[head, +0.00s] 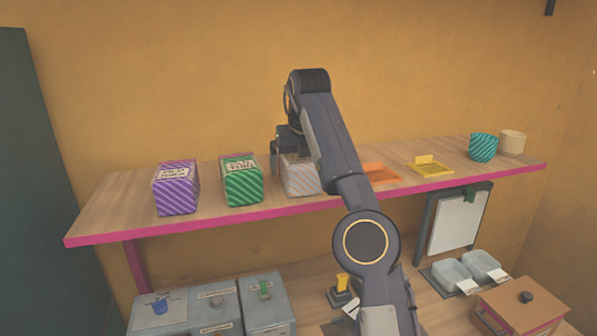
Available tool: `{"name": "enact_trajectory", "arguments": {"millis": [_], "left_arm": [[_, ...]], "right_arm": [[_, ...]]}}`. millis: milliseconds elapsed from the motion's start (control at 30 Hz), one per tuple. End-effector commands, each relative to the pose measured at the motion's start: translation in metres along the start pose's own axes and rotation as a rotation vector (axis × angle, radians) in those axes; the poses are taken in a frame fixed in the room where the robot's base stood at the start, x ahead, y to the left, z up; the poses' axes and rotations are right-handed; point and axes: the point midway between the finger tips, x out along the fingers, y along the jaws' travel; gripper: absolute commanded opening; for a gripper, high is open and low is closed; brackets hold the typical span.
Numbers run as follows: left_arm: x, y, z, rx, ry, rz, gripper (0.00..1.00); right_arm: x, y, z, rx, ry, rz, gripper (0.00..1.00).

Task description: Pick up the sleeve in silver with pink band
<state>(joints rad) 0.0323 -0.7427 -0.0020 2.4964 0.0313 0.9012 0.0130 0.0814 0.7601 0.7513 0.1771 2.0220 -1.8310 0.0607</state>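The silver sleeve with pinkish diagonal stripes (302,181) stands on the wooden shelf, third in a row of box-shaped packs. My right gripper (284,158) is at its upper left, close to its top. The gripper and wrist hide the sleeve's top and part of its left side. The fingers are small, dark and partly hidden, so I cannot tell whether they touch the sleeve or are open or shut. My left gripper is not in view.
A green striped pack (243,184) and a purple striped pack (176,190) stand to the left. Orange (381,174) and yellow (430,168) flat items, a teal cup (483,148) and a cream cup (512,143) are to the right.

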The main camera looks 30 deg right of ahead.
Motion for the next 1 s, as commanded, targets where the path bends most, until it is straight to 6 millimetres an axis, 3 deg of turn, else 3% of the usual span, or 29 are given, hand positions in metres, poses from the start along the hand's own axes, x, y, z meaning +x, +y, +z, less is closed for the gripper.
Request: {"name": "enact_trajectory", "arguments": {"millis": [700,1000], "left_arm": [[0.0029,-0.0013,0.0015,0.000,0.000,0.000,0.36],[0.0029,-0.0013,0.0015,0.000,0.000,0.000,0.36]], "right_arm": [[0.0040,-0.0001,-0.0020,0.000,-0.001,-0.001,0.98],[0.0040,0.0000,-0.0020,0.000,-0.001,0.000,0.59]]}}
